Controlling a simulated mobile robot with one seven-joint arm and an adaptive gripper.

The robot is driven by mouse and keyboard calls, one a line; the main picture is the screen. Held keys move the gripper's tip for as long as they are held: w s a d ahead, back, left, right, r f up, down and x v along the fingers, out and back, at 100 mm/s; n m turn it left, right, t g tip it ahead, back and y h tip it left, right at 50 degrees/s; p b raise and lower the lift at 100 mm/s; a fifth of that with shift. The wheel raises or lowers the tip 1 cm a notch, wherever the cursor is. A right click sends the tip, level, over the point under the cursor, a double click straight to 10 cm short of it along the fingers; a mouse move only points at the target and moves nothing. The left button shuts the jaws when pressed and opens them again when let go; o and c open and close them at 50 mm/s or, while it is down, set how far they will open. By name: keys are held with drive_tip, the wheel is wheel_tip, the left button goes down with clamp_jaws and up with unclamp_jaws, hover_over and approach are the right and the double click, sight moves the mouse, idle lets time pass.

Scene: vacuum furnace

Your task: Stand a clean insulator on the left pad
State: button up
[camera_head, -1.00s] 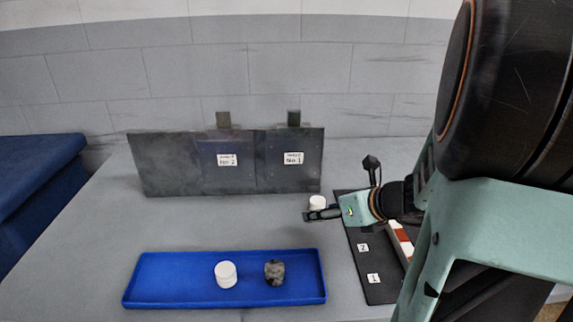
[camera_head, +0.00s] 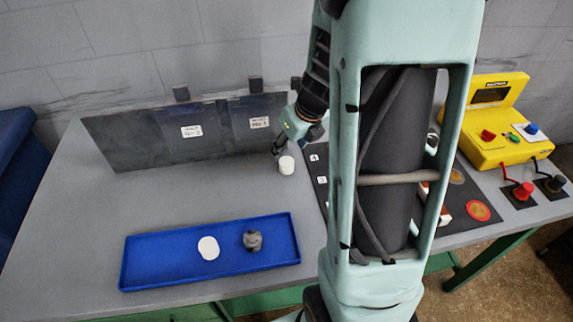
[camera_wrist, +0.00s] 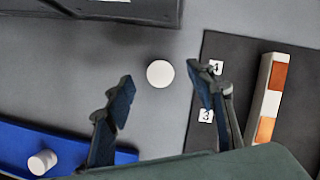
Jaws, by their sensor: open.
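A clean white insulator (camera_head: 286,165) stands on the grey table between the panels and the dark mat. In the wrist view the insulator (camera_wrist: 160,74) shows as a round top, ahead of and between my spread fingers, touching neither. My gripper (camera_head: 281,146) is open and empty beside it; its fingers (camera_wrist: 160,92) also show in the wrist view. A second white insulator (camera_head: 208,248) and a dark, stained one (camera_head: 253,240) are in the blue tray (camera_head: 135,270). Round copper-coloured pads (camera_head: 478,210) lie right of my arm; I cannot tell which is the left pad.
Dark upright panels (camera_head: 140,138) labelled No 2 and No 1 stand behind. A numbered dark mat (camera_wrist: 225,110) holds an orange-and-white bar (camera_wrist: 268,98). A yellow control box (camera_head: 487,125) with red and blue knobs stands at right. My arm hides part of the mat.

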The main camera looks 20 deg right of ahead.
sight(286, 161)
drive_tip(key=shift+x, duration=0.85)
wheel_tip(286, 161, down, 5)
drive_tip(key=shift+w+a+r+b, duration=0.1)
drive_tip(key=shift+a+r+b, duration=0.1)
drive_tip(key=shift+b, duration=1.05)
drive_tip(key=shift+w+f, duration=0.25)
drive_tip(key=shift+f, duration=0.05)
drive_tip(key=shift+r, duration=0.1)
clamp_jaws()
